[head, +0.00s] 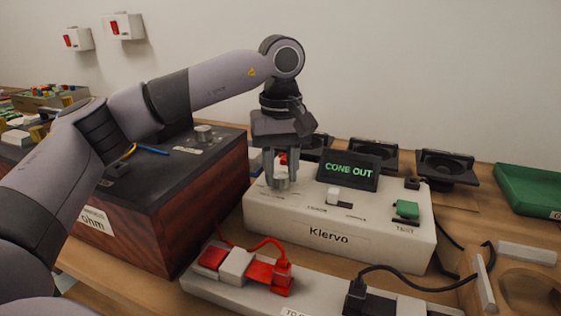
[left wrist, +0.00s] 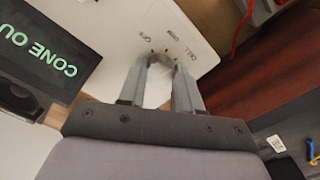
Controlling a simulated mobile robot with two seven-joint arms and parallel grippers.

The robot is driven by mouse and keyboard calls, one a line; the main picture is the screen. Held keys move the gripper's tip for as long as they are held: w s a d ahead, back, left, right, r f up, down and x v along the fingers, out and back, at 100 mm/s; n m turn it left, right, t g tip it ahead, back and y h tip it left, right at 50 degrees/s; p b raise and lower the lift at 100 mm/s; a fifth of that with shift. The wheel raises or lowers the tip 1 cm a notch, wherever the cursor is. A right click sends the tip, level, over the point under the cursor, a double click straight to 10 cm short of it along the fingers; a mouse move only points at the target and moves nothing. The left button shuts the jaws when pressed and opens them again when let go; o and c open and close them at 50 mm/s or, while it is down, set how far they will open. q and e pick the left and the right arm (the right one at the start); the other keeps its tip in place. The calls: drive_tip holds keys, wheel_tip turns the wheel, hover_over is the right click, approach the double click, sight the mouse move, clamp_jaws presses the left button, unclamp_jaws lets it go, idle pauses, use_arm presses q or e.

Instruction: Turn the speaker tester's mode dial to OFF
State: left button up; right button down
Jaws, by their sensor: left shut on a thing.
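The speaker tester (head: 335,222) is a pale box marked Klervo with a dark screen (head: 348,171) reading CONE OUT in green. Its mode dial (head: 282,183) is a pale knob on the left of the top face. My left gripper (head: 281,178) points down over the dial and is shut on it. In the left wrist view the fingers (left wrist: 160,70) stand on either side of the dial (left wrist: 158,58), with small printed labels around it, one looking like OFF. Which label the dial points at is not clear. My right gripper is not in view.
A wood-sided box with a dark top (head: 165,160) stands close left of the tester. A power strip (head: 235,285) with red switches and plugs lies in front. Loose speakers (head: 446,165) sit behind. A green tray (head: 528,190) is at far right. A black cable runs at front right.

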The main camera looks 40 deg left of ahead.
use_arm(q)
drive_tip(key=n+p, duration=0.2)
drive_tip(key=n, duration=0.1)
drive_tip(key=shift+r+n, duration=0.15)
drive_tip(key=shift+n, duration=0.25)
drive_tip(key=n+p, duration=0.1)
drive_tip(key=n, duration=0.1)
drive_tip(key=shift+n+p, duration=0.3)
drive_tip(key=shift+p, duration=0.05)
drive_tip(key=shift+n, duration=0.5)
drive_tip(key=n+p, duration=0.2)
drive_tip(key=n, duration=0.1)
drive_tip(key=shift+n, duration=0.3)
drive_tip(key=shift+n+p, duration=0.45)
drive_tip(key=shift+n, duration=0.75)
drive_tip(key=shift+w+n+p, duration=0.1)
drive_tip(key=shift+n+p, duration=0.25)
drive_tip(key=shift+n, duration=0.85)
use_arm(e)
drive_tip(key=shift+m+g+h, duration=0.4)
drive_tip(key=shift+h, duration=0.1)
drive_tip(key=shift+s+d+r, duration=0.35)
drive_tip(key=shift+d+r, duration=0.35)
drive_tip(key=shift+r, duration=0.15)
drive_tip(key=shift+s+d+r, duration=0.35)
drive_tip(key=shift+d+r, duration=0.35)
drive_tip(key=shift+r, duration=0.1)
use_arm(q)
drive_tip(key=o, duration=1)
drive_tip(key=shift+o, duration=0.2)
